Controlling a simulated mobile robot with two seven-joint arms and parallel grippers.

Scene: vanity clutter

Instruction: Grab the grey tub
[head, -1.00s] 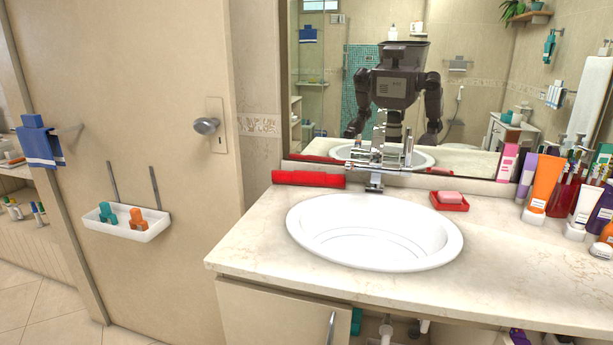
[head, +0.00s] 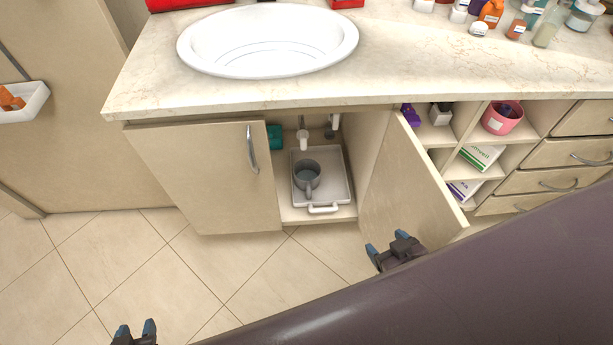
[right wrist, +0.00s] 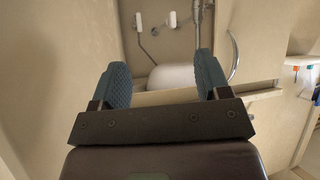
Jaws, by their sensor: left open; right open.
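The grey tub (head: 301,188), round with a handle-like part on its front, stands in a shallow pale tray (head: 335,165) inside the open cabinet under the sink. My right gripper (head: 387,243) is open and empty, in front of the open right door and to the right of the tub, apart from it. Its two blue-grey fingers are spread in the right wrist view (right wrist: 163,78), with nothing between them. My left gripper (head: 135,328) is open and empty over the floor at the bottom left, far from the tub. I cannot make out the tub in the right wrist view.
The open right door (head: 405,190) stands out beside the opening; the left door (head: 200,175) covers the left part. The countertop (head: 150,75) overhangs above. Pipes (head: 303,138) hang behind the tray. Shelves with a pink bin (head: 502,118) are at right. The floor (head: 220,260) is clear.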

